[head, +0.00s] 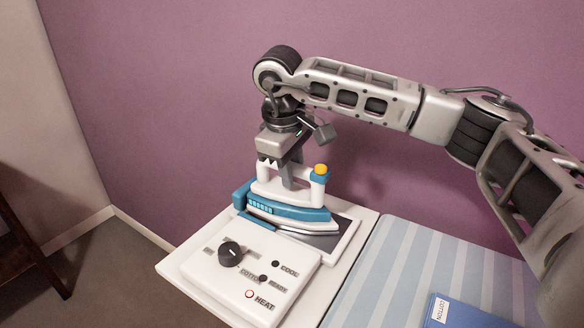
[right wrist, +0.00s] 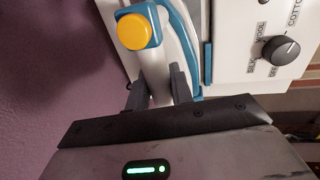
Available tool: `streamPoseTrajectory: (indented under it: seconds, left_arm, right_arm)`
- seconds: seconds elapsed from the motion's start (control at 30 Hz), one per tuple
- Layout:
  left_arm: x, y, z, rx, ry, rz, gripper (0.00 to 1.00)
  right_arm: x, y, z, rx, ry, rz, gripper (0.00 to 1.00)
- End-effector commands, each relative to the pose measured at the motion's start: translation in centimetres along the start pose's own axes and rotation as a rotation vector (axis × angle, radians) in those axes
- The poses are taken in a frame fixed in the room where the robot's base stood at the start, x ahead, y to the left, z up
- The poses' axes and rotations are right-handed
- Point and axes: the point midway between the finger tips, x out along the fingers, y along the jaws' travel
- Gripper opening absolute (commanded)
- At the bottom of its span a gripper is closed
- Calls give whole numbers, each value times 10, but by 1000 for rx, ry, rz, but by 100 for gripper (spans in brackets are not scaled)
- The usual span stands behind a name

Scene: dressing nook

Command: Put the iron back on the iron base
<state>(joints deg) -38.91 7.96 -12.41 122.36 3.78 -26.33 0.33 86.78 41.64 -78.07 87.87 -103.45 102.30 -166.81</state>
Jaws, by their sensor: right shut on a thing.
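The iron (head: 290,208) is blue and white with a yellow button on its handle. It sits at the iron base (head: 185,267), over the grey plate (head: 345,237) behind the control panel. I cannot tell whether its sole rests fully on the plate. My right gripper (head: 290,180) comes down from above and is shut on the iron's white handle. The right wrist view shows the two fingers (right wrist: 158,88) on either side of the handle, with the yellow button (right wrist: 132,32) beyond them. My left gripper is not in view.
The base's panel has a black dial (head: 231,253) and COOL, READY and HEAT marks. A striped ironing surface (head: 400,268) lies to the right, with a blue labelled item (head: 465,315) at its front. A purple wall (head: 180,110) stands close behind. Dark wooden furniture (head: 22,225) is at the left.

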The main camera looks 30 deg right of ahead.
Motion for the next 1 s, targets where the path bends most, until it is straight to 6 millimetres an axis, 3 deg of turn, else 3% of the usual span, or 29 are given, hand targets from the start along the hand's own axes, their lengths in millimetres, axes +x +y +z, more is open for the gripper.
streamPoseTrajectory:
  seconds: [0.03, 0.1, 0.37, 0.53, 0.67, 1.0]
  left_arm:
    - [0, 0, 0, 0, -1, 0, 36]
    - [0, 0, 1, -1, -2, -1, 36]
    - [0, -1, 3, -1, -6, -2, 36]
    - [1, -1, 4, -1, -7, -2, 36]
    - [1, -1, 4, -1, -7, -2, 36]
    - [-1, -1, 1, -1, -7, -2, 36]
  right_arm:
    - [-3, 1, -1, 1, 5, 1, 31]
    - [-2, 0, -1, 1, 5, 1, 48]
    - [1, -1, 0, -1, -4, -1, 48]
    - [-12, 0, 0, 0, 0, 1, 48]
    - [-37, 0, -1, -1, 4, 2, 48]
    - [-121, 0, -1, 0, 5, 2, 48]
